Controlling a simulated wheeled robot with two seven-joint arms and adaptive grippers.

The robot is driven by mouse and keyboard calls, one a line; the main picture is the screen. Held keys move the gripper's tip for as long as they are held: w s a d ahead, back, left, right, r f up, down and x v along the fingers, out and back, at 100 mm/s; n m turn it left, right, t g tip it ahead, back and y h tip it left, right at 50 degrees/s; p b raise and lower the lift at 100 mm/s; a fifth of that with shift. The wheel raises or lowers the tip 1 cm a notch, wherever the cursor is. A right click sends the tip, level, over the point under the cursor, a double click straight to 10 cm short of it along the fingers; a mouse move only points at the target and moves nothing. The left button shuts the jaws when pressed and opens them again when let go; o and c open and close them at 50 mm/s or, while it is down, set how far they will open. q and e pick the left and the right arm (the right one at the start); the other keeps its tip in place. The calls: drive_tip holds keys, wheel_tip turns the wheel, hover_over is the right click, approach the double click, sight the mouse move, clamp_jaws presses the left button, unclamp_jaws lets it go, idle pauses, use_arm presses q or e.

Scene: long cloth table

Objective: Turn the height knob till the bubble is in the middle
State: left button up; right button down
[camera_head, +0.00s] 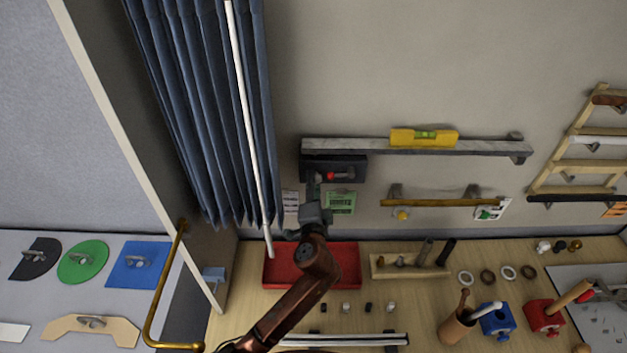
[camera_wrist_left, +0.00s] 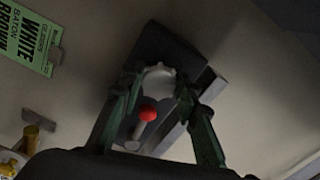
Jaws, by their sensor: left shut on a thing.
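A yellow spirit level (camera_head: 440,140) with a green vial (camera_head: 425,134) rests on a long grey bar (camera_head: 370,146) on the wall. The bubble is too small to place. A dark box (camera_head: 352,166) sits under the bar's left end; it also shows in the wrist view (camera_wrist_left: 172,45). My left gripper (camera_head: 317,180) is at this box, hiding part of its front. In the wrist view its fingers (camera_wrist_left: 160,80) are closed around a pale, notched round knob (camera_wrist_left: 158,70). A red ball-ended lever (camera_wrist_left: 148,113) lies between the fingers, nearer the camera. My right gripper is not in view.
A green label card (camera_head: 341,203) hangs below the box. A wooden rod (camera_head: 440,203) is on wall brackets to the right. A red tray (camera_head: 345,265) lies on the table under my arm. A blue curtain (camera_head: 205,110) hangs at left.

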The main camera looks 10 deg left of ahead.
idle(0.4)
use_arm(q)
drive_tip(key=o, duration=1.2)
drive_tip(key=shift+c, duration=0.2)
drive_tip(key=s+d, duration=0.2)
drive_tip(key=s, duration=0.9)
drive_tip(key=shift+s+d, duration=0.25)
drive_tip(key=shift+s, duration=0.15)
